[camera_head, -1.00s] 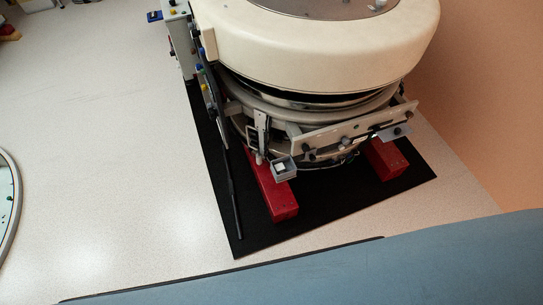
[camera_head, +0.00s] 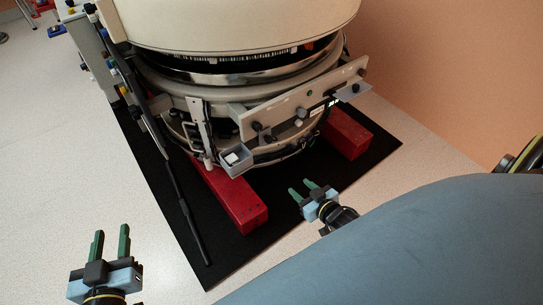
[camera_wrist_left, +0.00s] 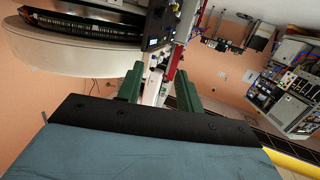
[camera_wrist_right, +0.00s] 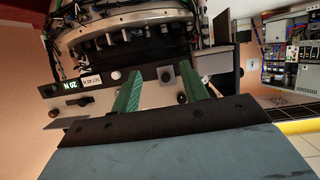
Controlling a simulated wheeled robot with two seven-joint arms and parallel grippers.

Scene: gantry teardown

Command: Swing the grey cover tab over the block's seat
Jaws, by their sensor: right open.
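The panel (camera_head: 290,112) with black knobs is on the front of the round machine. A flat grey tab (camera_head: 350,93) juts from its right end; I cannot tell for sure that it is the cover tab. My left gripper (camera_head: 110,232) is open and empty, well left of the machine.
Red support blocks (camera_head: 233,200) (camera_head: 347,134) stand under the machine on a black mat (camera_head: 275,211). A thin black bar (camera_head: 190,225) slants along the mat's left side.

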